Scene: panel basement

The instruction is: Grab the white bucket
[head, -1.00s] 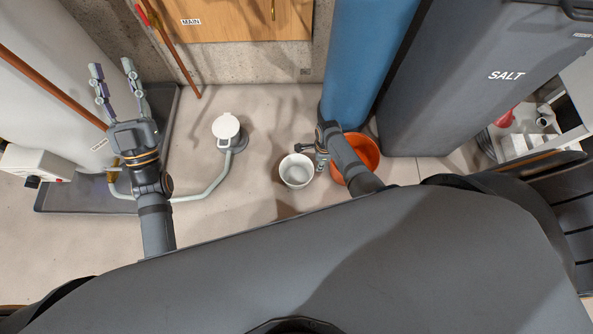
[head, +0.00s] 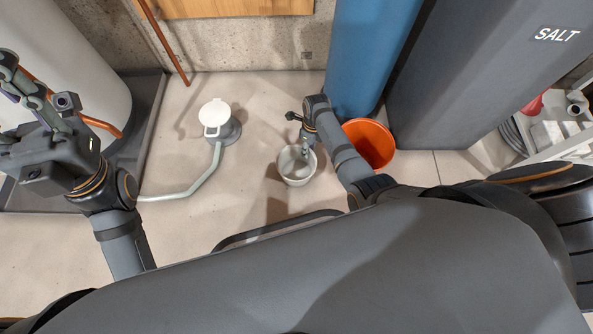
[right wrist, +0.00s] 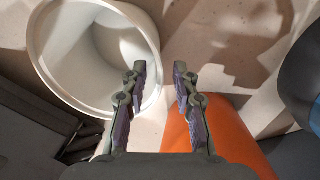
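The white bucket (head: 297,168) stands on the floor near the middle of the head view. It also fills the upper left of the right wrist view (right wrist: 62,50), its open mouth showing. My right gripper (head: 306,146) is at the bucket's right far rim. In the right wrist view my right gripper (right wrist: 160,75) is open, with the left finger overlapping the bucket's right rim and the right finger outside it. I cannot tell whether it touches the rim. My left gripper (head: 35,100) is at the left edge of the head view, open and empty, away from the bucket.
An orange bucket (head: 368,143) stands just right of my right arm. A blue cylinder (head: 366,60) and a grey SALT bin (head: 480,80) rise behind it. A white-lidded floor fitting with a pipe (head: 214,113) is to the left. The floor between is clear.

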